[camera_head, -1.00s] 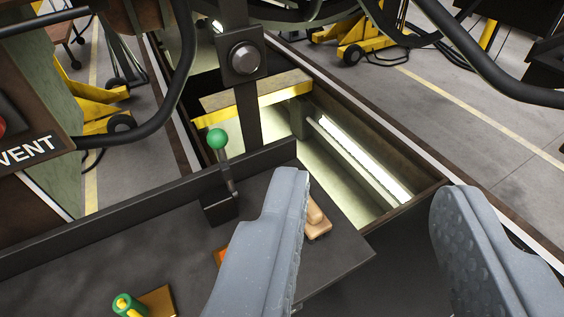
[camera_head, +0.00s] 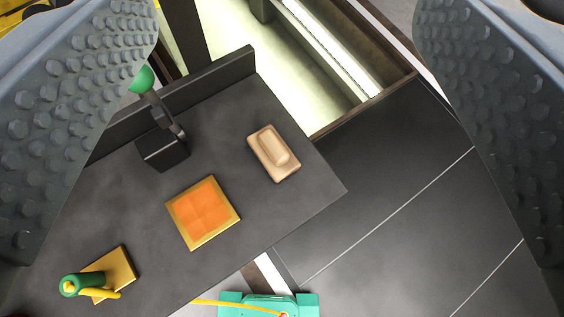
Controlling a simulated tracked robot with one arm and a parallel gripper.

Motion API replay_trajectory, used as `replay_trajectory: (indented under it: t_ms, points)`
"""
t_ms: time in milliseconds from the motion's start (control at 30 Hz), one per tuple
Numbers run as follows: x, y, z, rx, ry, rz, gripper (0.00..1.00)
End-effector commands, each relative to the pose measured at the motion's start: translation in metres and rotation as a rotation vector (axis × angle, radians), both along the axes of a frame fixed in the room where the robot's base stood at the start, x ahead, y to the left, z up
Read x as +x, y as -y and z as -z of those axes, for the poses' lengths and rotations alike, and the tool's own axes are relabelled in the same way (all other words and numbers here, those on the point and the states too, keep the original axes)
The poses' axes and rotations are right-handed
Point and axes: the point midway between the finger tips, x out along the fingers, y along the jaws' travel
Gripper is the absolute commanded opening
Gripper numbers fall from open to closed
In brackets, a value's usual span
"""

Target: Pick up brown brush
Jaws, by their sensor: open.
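The brown brush (camera_head: 273,153) is a light tan block with a raised rounded handle. It lies near the right corner of a dark grey bench top (camera_head: 310,196), handle side up. My gripper (camera_head: 285,150) is open and empty, its two grey dimpled fingers wide apart at the left and right edges of the view. The brush lies between the fingers in the picture, untouched, on the surface beyond them. The whole brush shows.
An orange pad with a yellow rim (camera_head: 203,212) lies left of the brush. A green-knobbed lever (camera_head: 160,135) stands further left. A green and yellow tool (camera_head: 88,283) is at lower left. A lit pit (camera_head: 315,60) opens behind the bench. A teal object (camera_head: 268,304) sits below.

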Motion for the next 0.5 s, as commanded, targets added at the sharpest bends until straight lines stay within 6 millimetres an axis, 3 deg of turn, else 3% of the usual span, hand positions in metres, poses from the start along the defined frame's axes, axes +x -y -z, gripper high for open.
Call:
replay_trajectory:
  t_ms: [200, 500]
  points:
    - [0.052, -0.005, 0.039, -0.104, -0.255, -0.063, 0.71]
    - [0.097, -0.005, 0.108, -0.237, -0.623, -0.198, 0.71]
